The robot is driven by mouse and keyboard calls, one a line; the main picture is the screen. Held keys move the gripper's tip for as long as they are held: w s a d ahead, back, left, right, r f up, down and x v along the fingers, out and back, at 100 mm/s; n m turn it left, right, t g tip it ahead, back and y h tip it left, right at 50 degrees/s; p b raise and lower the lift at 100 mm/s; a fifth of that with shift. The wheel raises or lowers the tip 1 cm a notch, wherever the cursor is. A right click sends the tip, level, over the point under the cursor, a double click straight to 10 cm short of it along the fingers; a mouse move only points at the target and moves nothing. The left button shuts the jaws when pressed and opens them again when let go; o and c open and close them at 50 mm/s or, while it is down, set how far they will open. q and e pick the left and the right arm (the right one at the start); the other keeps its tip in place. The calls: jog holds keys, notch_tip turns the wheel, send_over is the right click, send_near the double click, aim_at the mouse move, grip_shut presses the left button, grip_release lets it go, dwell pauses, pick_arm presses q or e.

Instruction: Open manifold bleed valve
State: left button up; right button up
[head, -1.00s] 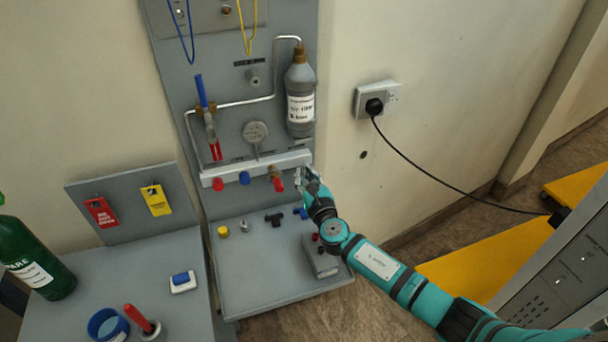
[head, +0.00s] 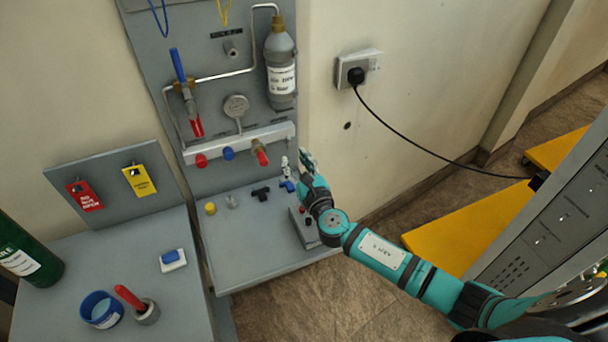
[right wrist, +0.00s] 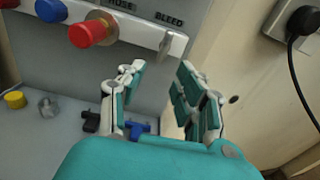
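The manifold (head: 215,146) is a pale bar across the grey panel. In the right wrist view, the bleed valve's small grey lever (right wrist: 165,45) hangs down, slightly tilted, from the manifold (right wrist: 150,37) under the label BLEED. My right gripper (right wrist: 160,72) is open and empty, its two fingers spread below the lever and apart from it in the picture. In the head view my right gripper (head: 295,160) is just below the manifold's right end, where the lever is too small to make out. My left gripper is in neither view.
A red knob on a brass valve (right wrist: 91,31) and a blue knob (right wrist: 51,10) sit left of the lever. A grey shelf (head: 240,255) below holds small fittings, including a blue one (right wrist: 138,131). A black cable (head: 420,145) runs from the wall socket (head: 372,62) at right.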

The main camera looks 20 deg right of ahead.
jog(key=s, duration=0.6)
jog(key=shift+s+d, duration=0.1)
